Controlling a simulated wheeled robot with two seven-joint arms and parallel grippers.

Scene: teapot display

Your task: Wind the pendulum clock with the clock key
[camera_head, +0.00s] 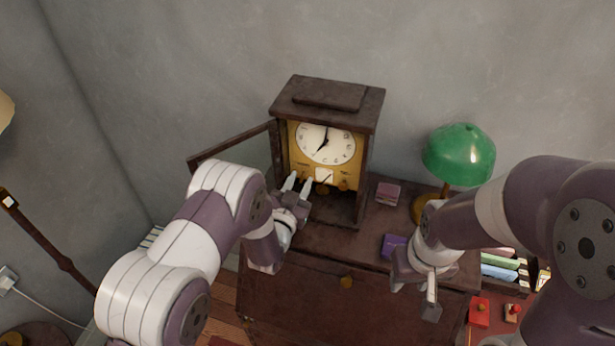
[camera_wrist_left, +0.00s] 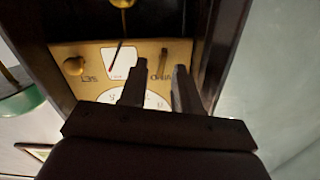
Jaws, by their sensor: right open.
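The pendulum clock (camera_head: 325,143) stands on the wooden cabinet, its glazed door (camera_head: 232,152) swung open to the left. Its brass front shows upside down in the left wrist view, with a brass knob (camera_wrist_left: 73,66) beside the word SET. My left gripper (camera_head: 299,184) is at the lower left of the clock front. Its fingers (camera_wrist_left: 157,82) are apart, with the thin piece showing beyond the gap. My right gripper (camera_head: 416,296) is open, pointing down at the cabinet's front edge, away from the clock.
A green lamp (camera_head: 458,154) stands right of the clock. A small pink box (camera_head: 388,194) and a purple box (camera_head: 393,246) lie on the cabinet top (camera_head: 335,240). Red items (camera_head: 480,312) and books (camera_head: 500,272) are at the lower right.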

